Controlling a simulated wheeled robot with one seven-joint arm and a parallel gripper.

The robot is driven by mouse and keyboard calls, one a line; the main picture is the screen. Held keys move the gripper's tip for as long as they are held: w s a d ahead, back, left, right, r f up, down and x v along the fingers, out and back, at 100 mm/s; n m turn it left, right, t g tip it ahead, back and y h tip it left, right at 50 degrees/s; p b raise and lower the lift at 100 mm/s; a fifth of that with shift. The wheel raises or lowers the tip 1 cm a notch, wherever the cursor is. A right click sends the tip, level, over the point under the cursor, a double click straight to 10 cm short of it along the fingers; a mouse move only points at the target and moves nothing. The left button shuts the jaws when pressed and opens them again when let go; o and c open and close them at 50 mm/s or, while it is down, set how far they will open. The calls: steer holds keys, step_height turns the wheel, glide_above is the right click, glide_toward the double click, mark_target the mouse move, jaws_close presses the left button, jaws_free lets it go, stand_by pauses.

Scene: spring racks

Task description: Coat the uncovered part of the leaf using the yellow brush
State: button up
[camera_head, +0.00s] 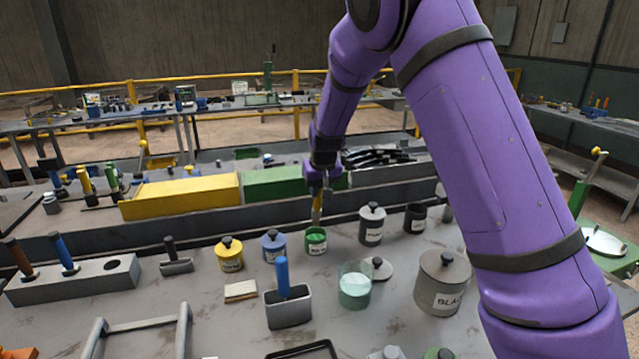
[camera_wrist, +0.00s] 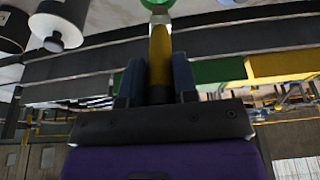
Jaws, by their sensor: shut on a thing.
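My gripper (camera_head: 318,183) is shut on the yellow brush (camera_head: 317,207), held upright with its lower end at the mouth of a small green pot (camera_head: 316,245). I cannot tell how deep the brush reaches into the pot. In the wrist view the yellow handle (camera_wrist: 160,55) sits between my two fingers, and part of the green rim (camera_wrist: 157,3) shows at the top edge. Dark curved strips (camera_head: 383,157) lie on the bench beyond, partly behind my arm. I cannot tell whether one is the leaf, or where any uncovered part is.
Yellow (camera_head: 231,257) and blue (camera_head: 273,246) pots stand left of the green one; lidded grey cans (camera_head: 372,226) (camera_head: 440,283) stand right. A glass jar (camera_head: 355,288) and a blue-handled tool (camera_head: 288,307) are in front. Long yellow (camera_head: 180,197) and green (camera_head: 280,182) blocks lie behind.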

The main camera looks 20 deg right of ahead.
step_height(320, 180, down, 7)
steer(key=shift+r, duration=0.15)
stand_by(0.6)
stand_by(1.0)
steer(key=shift+r, duration=2.65)
steer(key=shift+r, duration=2)
